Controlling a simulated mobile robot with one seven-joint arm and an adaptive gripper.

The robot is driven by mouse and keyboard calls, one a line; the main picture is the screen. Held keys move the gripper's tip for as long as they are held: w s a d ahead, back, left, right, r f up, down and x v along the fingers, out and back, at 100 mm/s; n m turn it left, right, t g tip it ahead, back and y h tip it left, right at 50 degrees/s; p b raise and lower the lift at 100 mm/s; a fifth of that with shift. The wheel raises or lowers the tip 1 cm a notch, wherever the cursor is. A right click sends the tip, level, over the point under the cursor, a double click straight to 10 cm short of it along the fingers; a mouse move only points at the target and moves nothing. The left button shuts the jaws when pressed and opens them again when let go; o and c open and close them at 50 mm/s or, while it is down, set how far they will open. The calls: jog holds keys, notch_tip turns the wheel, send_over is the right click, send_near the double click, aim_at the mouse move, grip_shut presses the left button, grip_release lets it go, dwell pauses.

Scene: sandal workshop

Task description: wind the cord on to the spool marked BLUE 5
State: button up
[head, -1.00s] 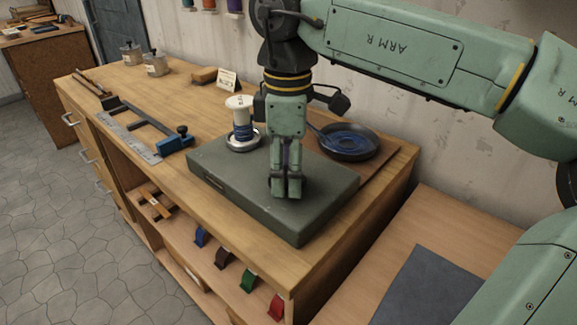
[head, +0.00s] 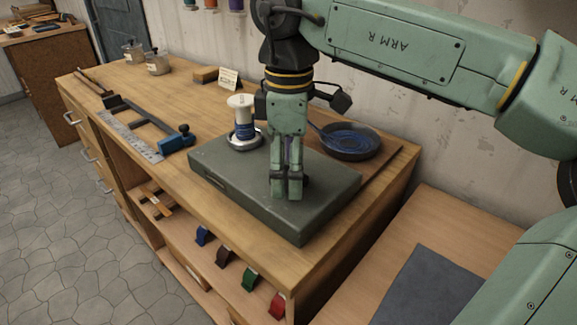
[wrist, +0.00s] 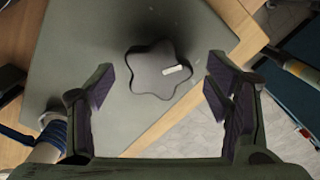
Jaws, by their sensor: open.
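The white spool (head: 241,112) with blue cord around its lower part stands upright on the bench, left of and behind my gripper. Its marking is not readable. Part of the spool also shows at the lower left of the wrist view (wrist: 48,138). More blue cord (head: 347,138) lies coiled in a dark round pan (head: 372,153) at the right. A grey-green box (head: 225,172) lies under my gripper (head: 286,192). In the wrist view a dark star-shaped knob (wrist: 150,76) with a pale mark shows between my open fingers (wrist: 162,85), clear of both.
A blue-ended clamp (head: 178,139) and a metal ruler (head: 130,135) lie to the left. Jars (head: 157,63), a wooden block (head: 205,74) and a small card (head: 229,80) stand farther back. The wall rises close behind the bench. Coloured straps hang along the lower shelf.

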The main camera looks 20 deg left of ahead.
aim_at(288, 174)
notch_tip(288, 174, up, 7)
jog(key=shift+r, duration=0.15)
dwell(0.6)
